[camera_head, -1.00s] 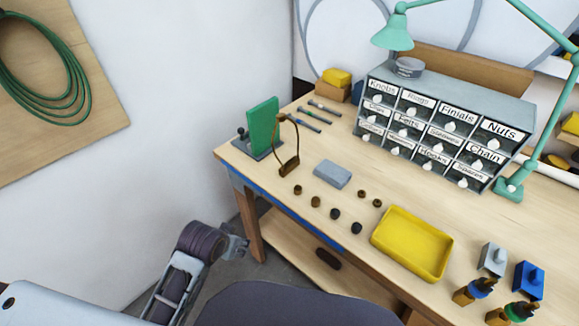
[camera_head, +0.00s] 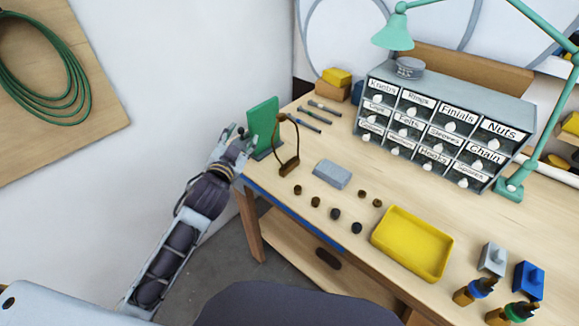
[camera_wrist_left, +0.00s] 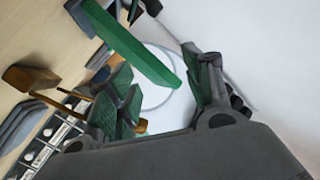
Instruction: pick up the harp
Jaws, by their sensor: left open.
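The harp is a thin brown loop (camera_head: 297,137) upright in a small brown block (camera_head: 289,166) near the table's left end, right of a green upright panel (camera_head: 262,124). My left gripper (camera_head: 238,146) is open at the table's left edge, left of the panel and apart from the harp. In the left wrist view, the open fingers (camera_wrist_left: 160,97) have the green panel (camera_wrist_left: 130,42) beyond them. The brown block (camera_wrist_left: 32,78) lies at left there, and part of the loop is hidden behind a finger. My right gripper is not in view.
A grey block (camera_head: 333,174), several small dark parts (camera_head: 335,214) and a yellow tray (camera_head: 412,243) lie right of the harp. Slim tools (camera_head: 308,119) lie behind it. A labelled drawer cabinet (camera_head: 440,128) stands at the back.

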